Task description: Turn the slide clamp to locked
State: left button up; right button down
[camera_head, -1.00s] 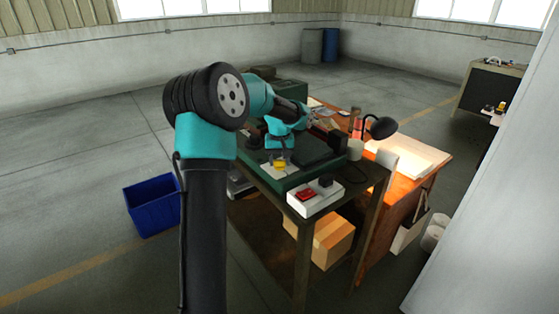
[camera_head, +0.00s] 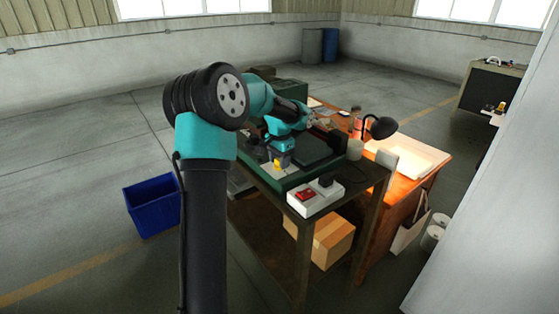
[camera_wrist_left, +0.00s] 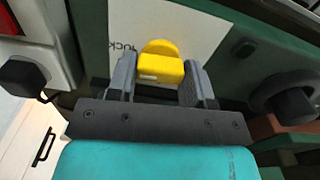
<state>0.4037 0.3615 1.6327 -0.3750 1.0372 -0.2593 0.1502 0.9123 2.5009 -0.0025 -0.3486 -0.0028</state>
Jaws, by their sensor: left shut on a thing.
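The slide clamp's yellow handle (camera_wrist_left: 160,68) stands upright between the two fingers of my left gripper (camera_wrist_left: 158,80) in the left wrist view. The grey fingers are shut on it from both sides. In the head view the yellow handle (camera_head: 277,166) shows small, just below my left gripper (camera_head: 281,159), on the near side of the green machine. A white card (camera_wrist_left: 190,28) with partly covered lettering lies behind the handle. The clamp's base is hidden, and I cannot read its position. My right gripper is out of view.
A dark round knob (camera_wrist_left: 288,100) is right of my gripper. A blue bin (camera_head: 152,205) stands on open floor.

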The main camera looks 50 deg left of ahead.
pick_arm(q)
jog(key=shift+m, duration=0.6)
jog(key=o, duration=0.9)
notch_tip(320, 180, up, 18)
jog(key=shift+f, duration=0.25)
dwell(0.4)
